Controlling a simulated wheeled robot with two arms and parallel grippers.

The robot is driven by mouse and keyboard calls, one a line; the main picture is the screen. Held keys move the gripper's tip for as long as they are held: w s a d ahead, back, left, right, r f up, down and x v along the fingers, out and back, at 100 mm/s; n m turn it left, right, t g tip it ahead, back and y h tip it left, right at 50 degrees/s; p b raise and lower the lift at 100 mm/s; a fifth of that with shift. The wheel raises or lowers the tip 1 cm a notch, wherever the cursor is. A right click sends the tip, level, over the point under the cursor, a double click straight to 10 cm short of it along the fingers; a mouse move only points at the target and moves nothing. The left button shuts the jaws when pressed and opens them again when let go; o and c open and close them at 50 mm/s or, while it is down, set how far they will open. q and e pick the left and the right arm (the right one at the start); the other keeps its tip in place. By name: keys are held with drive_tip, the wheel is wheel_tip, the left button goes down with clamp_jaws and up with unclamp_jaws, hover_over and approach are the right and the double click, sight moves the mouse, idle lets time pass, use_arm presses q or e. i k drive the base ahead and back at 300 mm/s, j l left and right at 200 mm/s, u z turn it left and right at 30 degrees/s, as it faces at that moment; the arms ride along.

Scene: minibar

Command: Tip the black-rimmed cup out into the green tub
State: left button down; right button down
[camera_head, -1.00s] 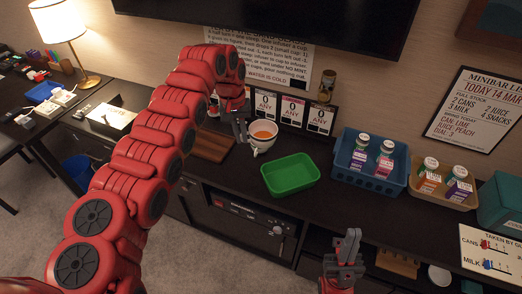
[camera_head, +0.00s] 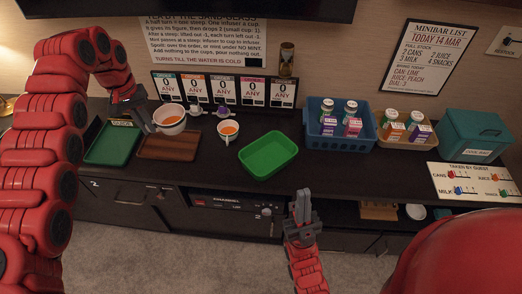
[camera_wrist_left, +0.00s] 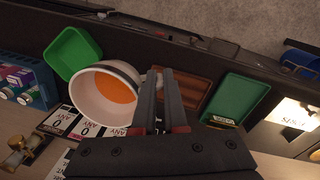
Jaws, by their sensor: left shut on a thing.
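My left gripper (camera_head: 143,118) is shut on a white cup (camera_head: 171,124) with amber liquid and holds it above the wooden board. In the left wrist view this cup (camera_wrist_left: 88,110) has a dark band at its rim, and the fingers sit at its side. The cup looks about upright. A second white cup (camera_head: 228,136), also with amber liquid, stands on the counter to its right. The green tub (camera_head: 268,156) is further right and looks empty; it also shows in the left wrist view (camera_wrist_left: 66,60). My right gripper (camera_head: 303,200) is empty, its fingers together, in front of the counter.
A darker green tray (camera_head: 110,147) lies left of the wooden board (camera_head: 168,150). A row of cards (camera_head: 225,88) stands behind. A blue crate (camera_head: 340,140) and a tan tray (camera_head: 405,143) hold bottles on the right. Bare counter lies around the tub.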

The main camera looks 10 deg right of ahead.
sight(263, 158)
drive_tip(key=z, duration=1.05)
drive_tip(key=i+j+z, duration=0.1)
drive_tip(key=i+j, duration=0.3)
drive_tip(key=j, duration=0.1)
